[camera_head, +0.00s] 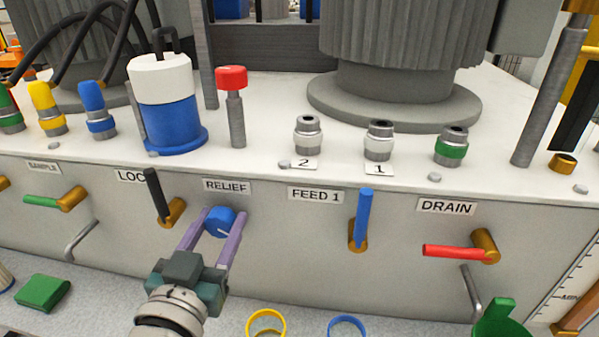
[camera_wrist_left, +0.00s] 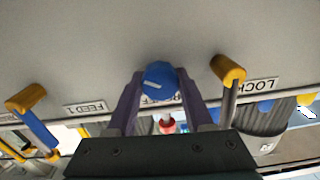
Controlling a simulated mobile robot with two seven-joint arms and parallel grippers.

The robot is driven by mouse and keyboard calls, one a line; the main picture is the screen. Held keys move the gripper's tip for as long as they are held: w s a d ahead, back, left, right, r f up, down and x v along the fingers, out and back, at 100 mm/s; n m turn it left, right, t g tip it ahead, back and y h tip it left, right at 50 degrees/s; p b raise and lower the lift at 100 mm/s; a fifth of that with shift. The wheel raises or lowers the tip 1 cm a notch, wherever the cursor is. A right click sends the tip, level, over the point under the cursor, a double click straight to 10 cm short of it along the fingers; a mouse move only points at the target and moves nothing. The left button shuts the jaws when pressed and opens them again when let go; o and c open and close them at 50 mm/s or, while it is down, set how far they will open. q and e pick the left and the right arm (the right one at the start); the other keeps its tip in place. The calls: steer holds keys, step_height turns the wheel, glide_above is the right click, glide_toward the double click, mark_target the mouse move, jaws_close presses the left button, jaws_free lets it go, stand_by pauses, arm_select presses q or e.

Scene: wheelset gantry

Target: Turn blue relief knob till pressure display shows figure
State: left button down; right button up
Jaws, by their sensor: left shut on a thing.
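The blue relief knob (camera_head: 220,221) sits on the front panel just under the RELIEF label (camera_head: 227,186). It carries a white pointer line. My left gripper (camera_head: 213,228) reaches up from below, with its purple fingers on either side of the knob, and is shut on it. In the left wrist view the knob (camera_wrist_left: 160,80) sits between the two fingertips of the left gripper (camera_wrist_left: 159,90), its white line slanting. No pressure display shows in either view. My right gripper is not in view.
Yellow (camera_head: 266,315) and blue rings (camera_head: 346,320) and a green block (camera_head: 43,292) lie on the bench below.

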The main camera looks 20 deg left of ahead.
arm_select(q)
steer(key=m, duration=0.5)
steer(key=shift+m, duration=0.3)
stand_by(0.4)
steer(key=shift+c, duration=1.4)
jaws_free()
steer(key=p+v, duration=0.1)
steer(key=v, duration=0.9)
steer(key=shift+p, duration=0.35)
